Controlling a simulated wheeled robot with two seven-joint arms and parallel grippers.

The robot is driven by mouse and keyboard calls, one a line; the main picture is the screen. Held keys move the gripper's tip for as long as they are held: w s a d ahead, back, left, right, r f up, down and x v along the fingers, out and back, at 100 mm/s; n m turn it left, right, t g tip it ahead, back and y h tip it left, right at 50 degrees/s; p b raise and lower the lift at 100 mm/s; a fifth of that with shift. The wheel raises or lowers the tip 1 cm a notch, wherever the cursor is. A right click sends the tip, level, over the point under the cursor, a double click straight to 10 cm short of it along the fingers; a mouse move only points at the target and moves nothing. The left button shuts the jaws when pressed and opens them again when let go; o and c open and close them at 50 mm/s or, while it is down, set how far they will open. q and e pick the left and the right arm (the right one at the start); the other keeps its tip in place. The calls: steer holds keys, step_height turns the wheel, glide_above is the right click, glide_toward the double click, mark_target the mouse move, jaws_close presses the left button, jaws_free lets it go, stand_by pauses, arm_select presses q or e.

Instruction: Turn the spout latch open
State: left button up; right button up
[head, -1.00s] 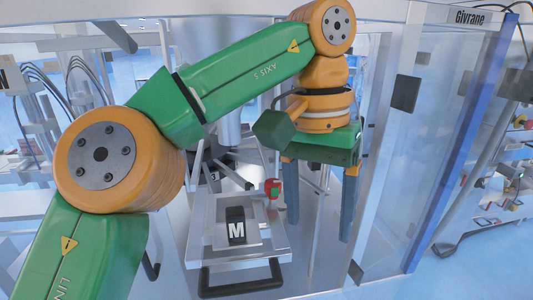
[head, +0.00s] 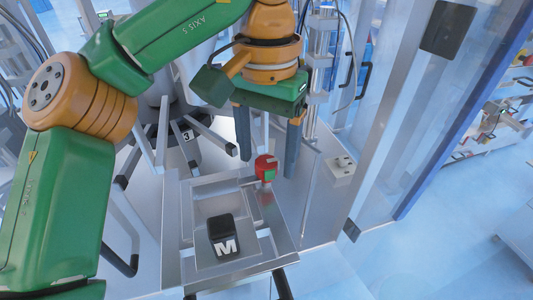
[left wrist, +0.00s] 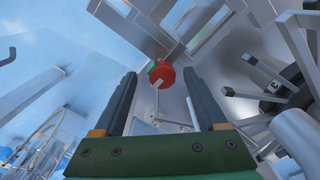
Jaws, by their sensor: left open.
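A red knob with a green patch (head: 266,168), which looks like the spout latch, sits at the back right corner of a metal tray frame (head: 172,235). It also shows as a red disc with a pale mark and a green part (left wrist: 163,76) in the left wrist view. My left gripper (head: 268,166) points down with its two dark fingers spread and empty. In the head view the knob appears between the fingertips. In the left wrist view it lies between and beyond the fingertips (left wrist: 160,79), and no contact shows. My right gripper is in neither view.
A black block marked M (head: 222,230) sits in the tray. Dark-tipped metal arms spread around a hub marked 3 (head: 187,134) at the tray's back left. A small metal box (head: 341,166) stands to the right. A clear panel with a blue edge (head: 440,130) bounds the right side.

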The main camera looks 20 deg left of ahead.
arm_select(q)
steer(key=shift+w+a+f, duration=0.3)
steer(key=shift+w+f, duration=0.2)
steer(key=shift+f, duration=0.15)
steer(key=shift+s+d+r, duration=0.1)
steer(key=shift+s+d, duration=0.15)
steer(key=shift+s, duration=0.1)
steer(key=shift+c, duration=0.6)
steer(key=shift+s, duration=0.1)
steer(key=c, duration=0.4)
steer(key=shift+a, duration=0.15)
jaws_close()
